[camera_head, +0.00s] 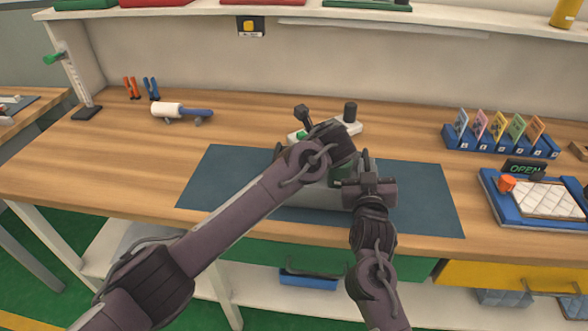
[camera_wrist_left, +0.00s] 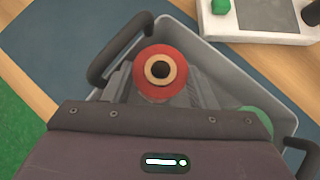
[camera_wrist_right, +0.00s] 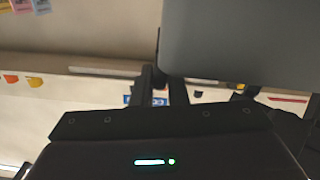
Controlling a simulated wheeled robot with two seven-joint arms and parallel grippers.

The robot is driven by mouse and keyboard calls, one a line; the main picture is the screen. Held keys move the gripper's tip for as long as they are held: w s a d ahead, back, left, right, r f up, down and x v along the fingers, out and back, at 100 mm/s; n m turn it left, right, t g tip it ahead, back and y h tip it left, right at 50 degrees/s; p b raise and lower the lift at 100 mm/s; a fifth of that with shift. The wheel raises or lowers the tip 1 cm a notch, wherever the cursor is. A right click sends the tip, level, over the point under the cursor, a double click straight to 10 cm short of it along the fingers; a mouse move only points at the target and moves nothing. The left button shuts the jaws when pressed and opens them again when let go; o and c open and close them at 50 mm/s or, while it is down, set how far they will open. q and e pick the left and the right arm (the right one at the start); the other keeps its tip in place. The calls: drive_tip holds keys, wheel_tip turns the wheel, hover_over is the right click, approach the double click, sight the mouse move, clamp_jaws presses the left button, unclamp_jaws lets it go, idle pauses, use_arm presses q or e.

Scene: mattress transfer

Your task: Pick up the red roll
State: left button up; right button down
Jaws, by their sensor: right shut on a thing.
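The red roll (camera_wrist_left: 161,73) stands end-up inside the grey bin (camera_wrist_left: 232,62) in the left wrist view, its hollow core facing up. My left gripper (camera_wrist_left: 161,90) has its fingers on either side of the roll; I see no clear grip on it. The bin's grey wall (camera_wrist_right: 245,40) fills the upper right of the right wrist view.
A green round item (camera_wrist_left: 258,122) also lies in the bin. The bin sits on a blue mat (camera_head: 215,180). A white device (camera_head: 345,128) stands behind it. A white roller (camera_head: 168,109), a card rack (camera_head: 500,140) and a blue tray (camera_head: 535,215) are farther off.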

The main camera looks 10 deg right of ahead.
use_arm(q)
drive_tip(key=shift+r, duration=0.15)
use_arm(e)
drive_tip(key=shift+a+f, duration=0.1)
use_arm(q)
drive_tip(key=shift+r, duration=0.3)
drive_tip(key=shift+s+d+r, duration=0.1)
drive_tip(key=shift+s+r, duration=0.05)
drive_tip(key=shift+r, duration=0.1)
drive_tip(key=s+d+r, duration=0.1)
drive_tip(key=s+r, duration=0.2)
drive_tip(key=r, duration=1)
drive_tip(key=shift+s+r, duration=0.25)
drive_tip(key=shift+r, duration=0.15)
use_arm(e)
drive_tip(key=c, duration=1.4)
unclamp_jaws()
drive_tip(key=shift+o, duration=0.2)
